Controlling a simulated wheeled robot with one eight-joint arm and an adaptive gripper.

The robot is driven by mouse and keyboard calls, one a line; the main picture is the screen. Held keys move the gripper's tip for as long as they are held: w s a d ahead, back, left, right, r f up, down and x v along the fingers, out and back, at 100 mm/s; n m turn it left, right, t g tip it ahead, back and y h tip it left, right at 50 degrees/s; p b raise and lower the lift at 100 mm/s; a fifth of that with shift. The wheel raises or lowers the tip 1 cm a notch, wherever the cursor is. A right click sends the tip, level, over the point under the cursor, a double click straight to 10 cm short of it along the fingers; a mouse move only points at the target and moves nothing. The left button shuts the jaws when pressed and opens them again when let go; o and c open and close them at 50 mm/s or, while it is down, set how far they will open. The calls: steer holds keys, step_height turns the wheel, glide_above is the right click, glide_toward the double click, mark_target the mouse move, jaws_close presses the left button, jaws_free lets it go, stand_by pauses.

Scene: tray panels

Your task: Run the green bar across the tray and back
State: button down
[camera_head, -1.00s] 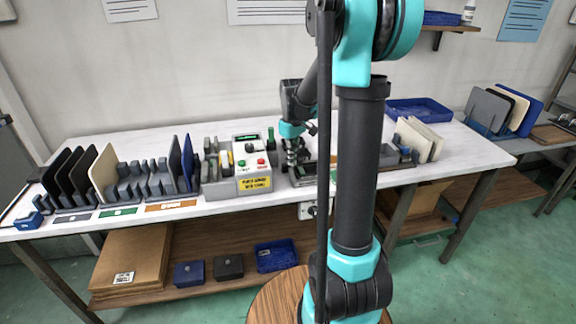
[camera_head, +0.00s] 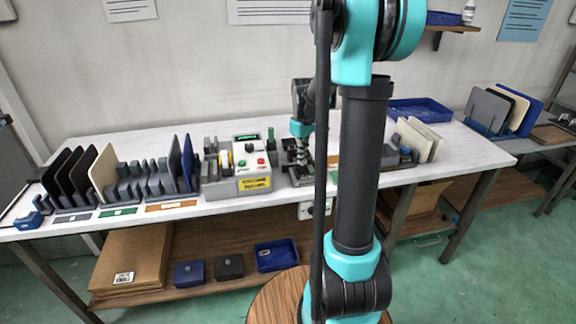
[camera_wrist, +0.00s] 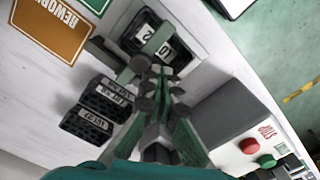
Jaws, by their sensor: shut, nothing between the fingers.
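My gripper (camera_head: 303,158) points down over the dark fixture (camera_head: 299,174) just right of the control box. In the wrist view my gripper (camera_wrist: 152,85) is shut with nothing between its fingers. Just past the fingertips, a pale green bar (camera_wrist: 158,38) lies across a dark plate (camera_wrist: 148,28) marked with numbers. I cannot tell whether the fingertips touch the bar. In the head view the bar is not clear behind my gripper and arm. No tray under the bar can be made out with certainty.
The control box (camera_head: 250,161) with red and green buttons stands close left of my gripper. Racks of panels (camera_head: 103,173) fill the table's left side. A blue tray (camera_head: 420,104) sits at the back right. Dark labelled blocks (camera_wrist: 88,118) lie left of the fingers.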

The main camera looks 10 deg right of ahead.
steer(key=shift+d, duration=2.25)
steer(key=shift+a, duration=0.45)
steer(key=shift+r, duration=3.5)
steer(key=s+a+f+m+t, duration=0.1)
steer(key=s+a+f+m, duration=0.1)
steer(key=s+f, duration=0.2)
steer(key=s+a+f+m+t, duration=0.1)
steer(key=s+a+f+m, duration=0.1)
steer(key=s, duration=0.8)
steer(key=s+a+f+m+t, duration=0.2)
steer(key=s+a+f, duration=0.2)
steer(key=s+f, duration=0.3)
steer(key=shift+s, duration=0.5)
steer(key=shift+w+d+r, duration=0.1)
